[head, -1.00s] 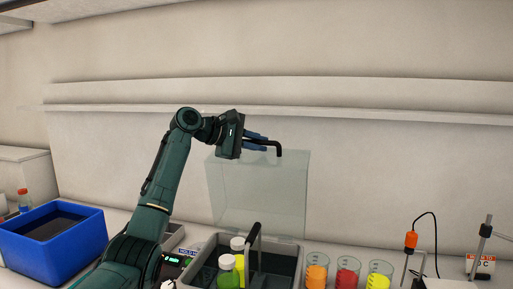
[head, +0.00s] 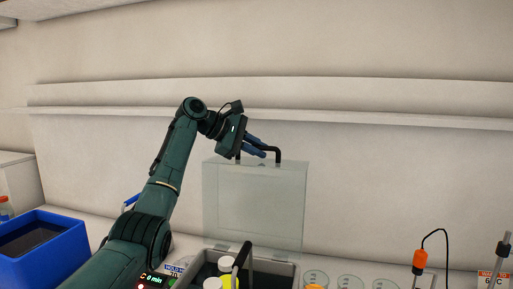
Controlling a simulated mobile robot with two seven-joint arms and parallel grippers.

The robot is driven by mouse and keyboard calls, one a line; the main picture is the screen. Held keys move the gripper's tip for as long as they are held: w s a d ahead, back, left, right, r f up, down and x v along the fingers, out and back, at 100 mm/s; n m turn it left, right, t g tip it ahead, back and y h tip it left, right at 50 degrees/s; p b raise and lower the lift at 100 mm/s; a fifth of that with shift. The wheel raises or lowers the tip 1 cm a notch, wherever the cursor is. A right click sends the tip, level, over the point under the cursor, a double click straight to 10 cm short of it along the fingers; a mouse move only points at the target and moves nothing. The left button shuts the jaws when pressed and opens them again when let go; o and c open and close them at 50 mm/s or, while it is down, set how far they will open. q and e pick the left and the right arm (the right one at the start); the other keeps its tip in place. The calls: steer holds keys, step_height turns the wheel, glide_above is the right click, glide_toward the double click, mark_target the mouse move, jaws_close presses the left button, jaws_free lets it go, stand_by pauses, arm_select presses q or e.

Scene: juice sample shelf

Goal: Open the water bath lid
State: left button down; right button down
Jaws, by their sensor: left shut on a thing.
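The clear water bath lid (head: 254,210) stands raised, close to upright, at the back of the grey water bath (head: 284,268). Its black handle (head: 277,153) sits on the top edge. My left gripper (head: 262,150) has its blue fingers shut on the handle. Inside the bath are bottles with pale caps, one of them yellow (head: 227,266). A black upright bar (head: 241,262) rises at the front of the bath. My right gripper does not show.
A blue bin (head: 40,262) stands at the left. Beakers (head: 316,279) stand right of the bath, one with orange contents. An orange-topped probe (head: 420,259) and a stand (head: 499,260) are at the far right. A wall ledge (head: 400,118) runs behind.

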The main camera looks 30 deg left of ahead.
arm_select(q)
steer(key=shift+w+f, duration=0.1)
steer(key=shift+f, duration=0.05)
steer(key=c, duration=1.7)
jaws_free()
steer(key=shift+w+f, duration=0.1)
steer(key=shift+w, duration=0.05)
steer(key=b+v, duration=0.2)
steer(key=v, duration=1.1)
steer(key=shift+a+r, duration=0.1)
steer(key=shift+r, duration=0.15)
